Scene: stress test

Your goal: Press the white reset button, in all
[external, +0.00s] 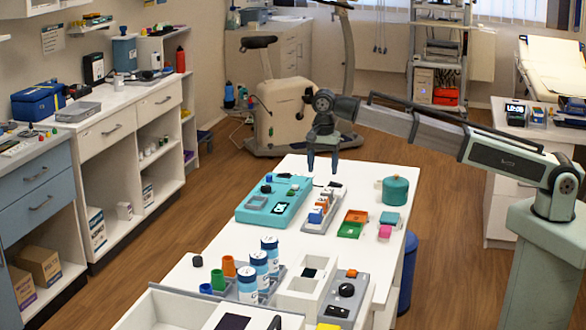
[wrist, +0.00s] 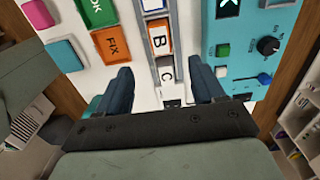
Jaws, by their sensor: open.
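A teal control panel (external: 262,212) lies on the white table, with a small screen, a knob and small buttons. In the wrist view the panel (wrist: 250,52) is at the right, and a small pale button (wrist: 221,71) sits on it below a green one (wrist: 222,50). I cannot read a label by the pale button, so I cannot tell if it is the reset button. My gripper (external: 322,170) is open and empty, pointing down above the table's far part, by the panel's right side. Its fingers (wrist: 160,82) straddle the grey block rack in the wrist view.
A grey rack (external: 318,226) with lettered blocks stands right of the panel. Orange (external: 356,216) and green (external: 349,230) tiles, a pink block (external: 385,232) and a teal pot (external: 395,191) lie further right. Blue-and-white bottles (external: 259,270) and a grey knob box (external: 345,296) stand nearer.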

